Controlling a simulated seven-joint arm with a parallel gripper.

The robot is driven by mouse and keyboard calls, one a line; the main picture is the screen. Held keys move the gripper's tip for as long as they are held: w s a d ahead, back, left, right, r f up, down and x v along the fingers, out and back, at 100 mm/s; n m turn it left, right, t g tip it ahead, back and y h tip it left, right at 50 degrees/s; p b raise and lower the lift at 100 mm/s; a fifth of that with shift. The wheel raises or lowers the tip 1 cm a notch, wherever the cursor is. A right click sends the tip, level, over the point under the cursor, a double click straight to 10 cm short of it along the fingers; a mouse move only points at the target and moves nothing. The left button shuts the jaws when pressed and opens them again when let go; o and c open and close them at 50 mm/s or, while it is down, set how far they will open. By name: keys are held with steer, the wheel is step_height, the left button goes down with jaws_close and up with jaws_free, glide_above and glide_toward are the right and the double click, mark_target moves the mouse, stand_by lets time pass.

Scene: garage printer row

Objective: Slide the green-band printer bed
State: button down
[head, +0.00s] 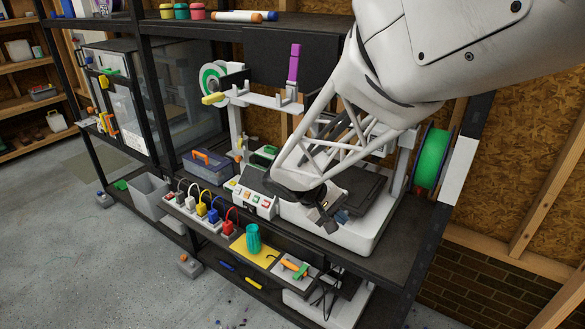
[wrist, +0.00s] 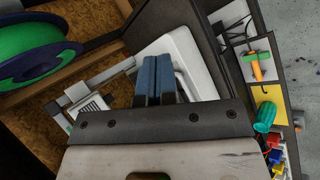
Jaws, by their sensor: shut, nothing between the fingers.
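The white-framed printer (head: 360,240) stands on the dark bench in the middle of the head view. Its dark flat bed (head: 368,188) lies low over the white base, partly hidden by my arm. I cannot make out a green band on the bed. My gripper (head: 336,214) is over the front left part of the printer, pointing down. In the wrist view my gripper (wrist: 154,78) has its blue-padded fingers together and empty, in front of the white printer base (wrist: 188,48). I cannot tell whether the fingertips touch the bed or base.
A green spool (head: 432,158) hangs right of the printer. A button panel (head: 255,198) stands left of the base. Along the front are colored plugs (head: 200,208), a teal cup (head: 253,238) and a clamp-like orange and green tool (head: 294,267). My arm fills the upper right.

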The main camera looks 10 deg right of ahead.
steer(key=w+f+n+t+y, duration=0.2)
steer(key=w+f+n, duration=0.2)
steer(key=n, duration=0.8)
steer(key=w+a+f+n+t+y, duration=0.1)
steer(key=w+f+n+t+y, duration=0.1)
steer(key=w+n, duration=0.5)
step_height(320, 180, down, 2)
steer(key=n+y, duration=0.1)
steer(key=n, duration=0.4)
steer(key=shift+w+n, duration=0.15)
steer(key=shift+n, duration=0.25)
steer(key=shift+a+f, duration=0.1)
steer(key=w+d+f, duration=0.5)
steer(key=w+f, duration=0.1)
steer(key=f, duration=0.2)
steer(key=shift+d, duration=0.4)
